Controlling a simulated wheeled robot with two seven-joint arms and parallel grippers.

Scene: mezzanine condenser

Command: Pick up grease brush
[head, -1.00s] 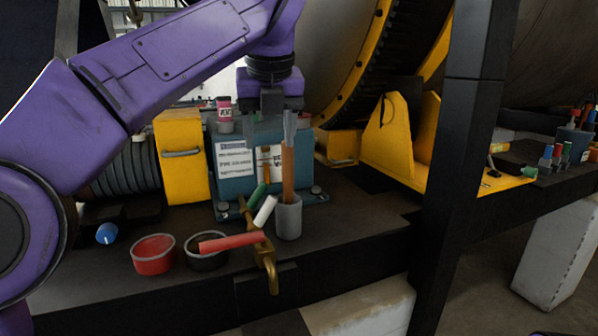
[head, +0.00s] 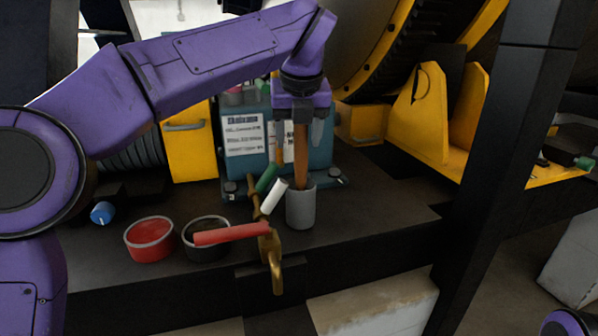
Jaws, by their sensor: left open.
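The grease brush appears to be the tool whose wooden handle (head: 301,165) stands upright in a grey cup (head: 301,208) on the dark bench; its lower end is hidden inside the cup. My left gripper (head: 298,143) points down over the cup. Its fingers are open, with the upper handle showing between them. Contact with the handle cannot be told. My right gripper is not in view.
A red tub (head: 150,240), a dark tub (head: 206,240), a red stick (head: 232,233), green (head: 267,178) and white (head: 275,196) cylinders and a brass valve (head: 273,262) crowd the cup's left. A blue box (head: 240,160) stands behind. A black post (head: 500,170) rises at right.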

